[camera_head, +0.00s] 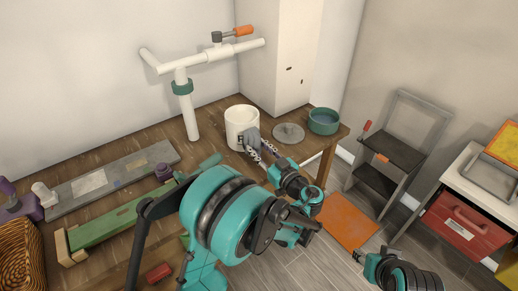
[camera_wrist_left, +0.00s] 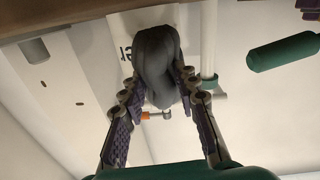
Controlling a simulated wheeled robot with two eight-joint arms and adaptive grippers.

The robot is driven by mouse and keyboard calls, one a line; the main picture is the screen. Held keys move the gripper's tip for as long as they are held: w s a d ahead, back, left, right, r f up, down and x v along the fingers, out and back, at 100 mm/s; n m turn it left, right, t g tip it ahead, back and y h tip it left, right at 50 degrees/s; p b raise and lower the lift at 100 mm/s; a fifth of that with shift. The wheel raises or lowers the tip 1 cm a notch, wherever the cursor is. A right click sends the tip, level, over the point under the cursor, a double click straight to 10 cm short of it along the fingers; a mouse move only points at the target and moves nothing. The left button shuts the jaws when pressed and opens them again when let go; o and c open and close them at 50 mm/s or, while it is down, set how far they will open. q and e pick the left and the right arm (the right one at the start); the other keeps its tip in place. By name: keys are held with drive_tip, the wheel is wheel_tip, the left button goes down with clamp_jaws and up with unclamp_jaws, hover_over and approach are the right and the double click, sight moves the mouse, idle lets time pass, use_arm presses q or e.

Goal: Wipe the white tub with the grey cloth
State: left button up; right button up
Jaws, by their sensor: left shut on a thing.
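The white tub (camera_head: 240,115) stands upright on the wooden bench, with dark lettering on its side. My left gripper (camera_head: 258,146) is at the tub's front right side, shut on the grey cloth (camera_head: 252,136). In the left wrist view the bunched cloth (camera_wrist_left: 157,62) sits between the fingertips (camera_wrist_left: 160,84), in front of the lettered tub (camera_wrist_left: 195,30) and hiding part of it. The cloth appears to be against the tub, but contact is not certain. My right gripper (camera_head: 361,256) is partly seen at the lower right, away from the bench; its jaws are unclear.
A grey disc (camera_head: 288,133) and a teal bowl (camera_head: 323,121) are right of the tub. A white pipe stand (camera_head: 190,115) rises on its left. A grey board (camera_head: 120,175) and a green bar (camera_head: 105,225) lie farther left. A step stool (camera_head: 395,150) stands on the floor at right.

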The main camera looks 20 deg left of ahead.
use_arm(q)
drive_tip(key=shift+x, duration=1.25)
drive_tip(key=shift+w+d, duration=1.35)
drive_tip(key=shift+w, duration=0.2)
drive_tip(key=shift+a, duration=0.1)
drive_tip(key=shift+s+a, duration=1.4)
drive_tip(key=shift+s, duration=0.1)
drive_tip(key=shift+v, duration=3)
